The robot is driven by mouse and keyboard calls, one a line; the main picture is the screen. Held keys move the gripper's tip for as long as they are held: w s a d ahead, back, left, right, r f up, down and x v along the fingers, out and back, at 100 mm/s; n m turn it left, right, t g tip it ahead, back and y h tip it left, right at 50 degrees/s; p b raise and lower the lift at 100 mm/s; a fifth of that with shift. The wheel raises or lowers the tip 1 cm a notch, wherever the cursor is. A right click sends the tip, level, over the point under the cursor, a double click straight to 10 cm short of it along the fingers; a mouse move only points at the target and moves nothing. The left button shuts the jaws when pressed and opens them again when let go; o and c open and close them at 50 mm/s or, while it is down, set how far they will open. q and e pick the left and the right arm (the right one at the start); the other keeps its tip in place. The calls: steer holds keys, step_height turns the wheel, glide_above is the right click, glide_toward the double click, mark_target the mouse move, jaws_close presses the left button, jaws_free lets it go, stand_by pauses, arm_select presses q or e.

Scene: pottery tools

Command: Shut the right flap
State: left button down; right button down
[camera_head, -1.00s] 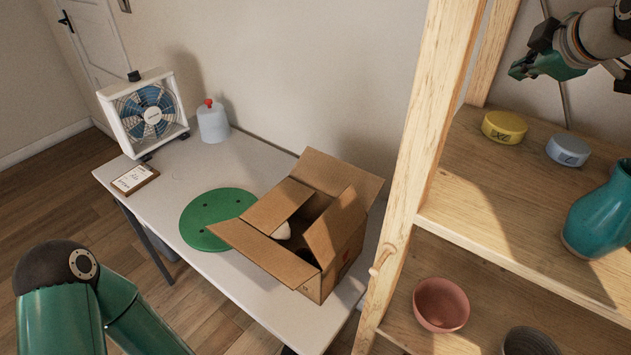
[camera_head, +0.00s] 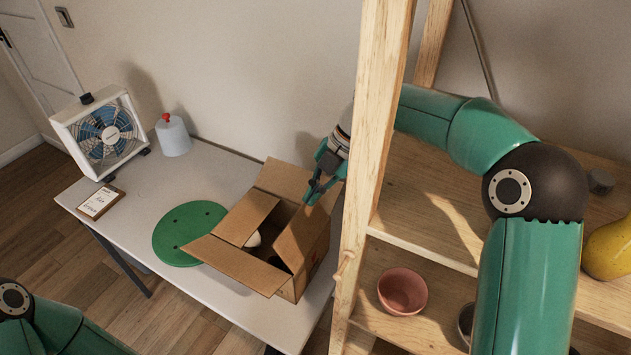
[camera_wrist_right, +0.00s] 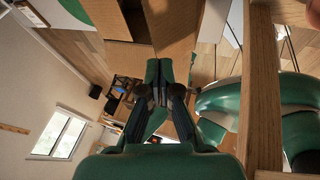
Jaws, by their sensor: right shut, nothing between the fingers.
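An open cardboard box (camera_head: 288,285) stands on the white table. Its right flap (camera_head: 303,232) stands up, leaning inward over the opening. In the right wrist view the closed fingertips (camera_wrist_right: 159,66) sit just below a cardboard flap (camera_wrist_right: 170,24). My left gripper is out of view; only its arm shows.
A wooden shelf post (camera_head: 368,130) stands close to the right of my right gripper, with my arm reaching behind it. A pink bowl (camera_head: 402,291) sits on the shelf.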

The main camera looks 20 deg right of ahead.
mark_target(295, 223)
steer(key=p+x, duration=0.1)
steer(key=x, duration=0.4)
steer(key=shift+a+f, duration=0.2)
steer(key=shift+f, duration=0.15)
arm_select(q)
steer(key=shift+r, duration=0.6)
